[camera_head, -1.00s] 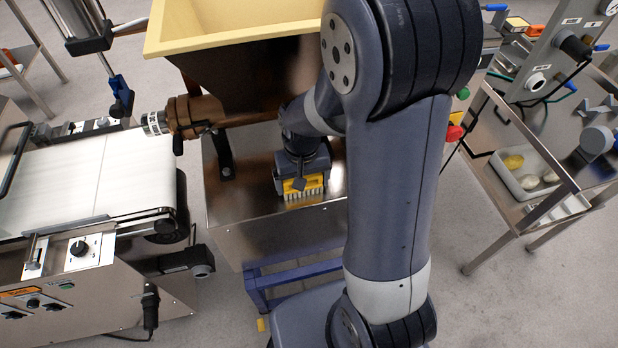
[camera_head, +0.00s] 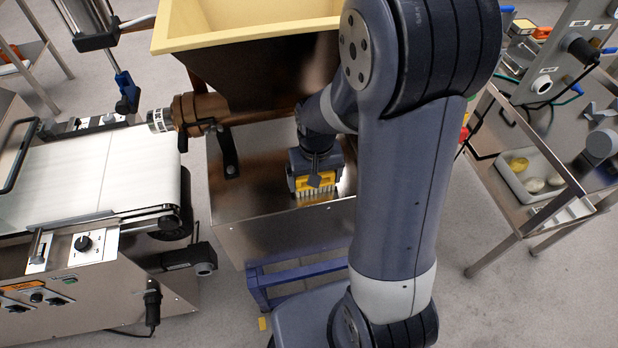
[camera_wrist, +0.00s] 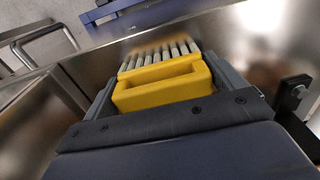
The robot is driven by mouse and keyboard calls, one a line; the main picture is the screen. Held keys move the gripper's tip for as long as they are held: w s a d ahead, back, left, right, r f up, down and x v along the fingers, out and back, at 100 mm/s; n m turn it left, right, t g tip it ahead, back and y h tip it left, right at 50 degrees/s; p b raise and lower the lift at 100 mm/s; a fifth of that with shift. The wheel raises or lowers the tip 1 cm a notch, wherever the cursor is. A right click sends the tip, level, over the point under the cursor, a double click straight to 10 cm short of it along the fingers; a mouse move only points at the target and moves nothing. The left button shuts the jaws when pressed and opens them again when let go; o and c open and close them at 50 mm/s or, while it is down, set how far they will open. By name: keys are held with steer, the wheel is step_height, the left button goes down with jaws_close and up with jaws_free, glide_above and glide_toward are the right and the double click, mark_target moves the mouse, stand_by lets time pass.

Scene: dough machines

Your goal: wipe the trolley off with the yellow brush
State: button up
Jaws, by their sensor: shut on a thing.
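My gripper (camera_head: 315,180) is shut on the yellow brush (camera_head: 318,184) and points down at the steel top (camera_head: 262,212) under the hopper. In the wrist view the yellow brush (camera_wrist: 162,86) sits between the two fingers, its pale bristles pointing away from the gripper. The bristles are at or very close to the steel surface; I cannot tell if they touch. A faint brownish smear (camera_wrist: 150,42) shows near the bristle tips. I take the steel unit with the blue frame (camera_head: 300,275) to be the trolley. My arm hides its right side.
A cream-rimmed hopper (camera_head: 250,36) with a brown pipe (camera_head: 190,114) stands over the steel top. A white conveyor belt (camera_head: 95,175) is close on the left. A steel table (camera_head: 530,215) with a tray of dough pieces is on the right. Grey floor lies between.

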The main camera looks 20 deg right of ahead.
steer(key=shift+s+d, duration=0.1)
steer(key=shift+d, duration=1.05)
steer(key=shift+r, duration=0.1)
steer(key=shift+r+p, duration=2.5)
steer(key=shift+r, duration=0.45)
step_height(320, 180, up, 3)
steer(key=shift+r+p, duration=0.1)
steer(key=shift+p, duration=1.15)
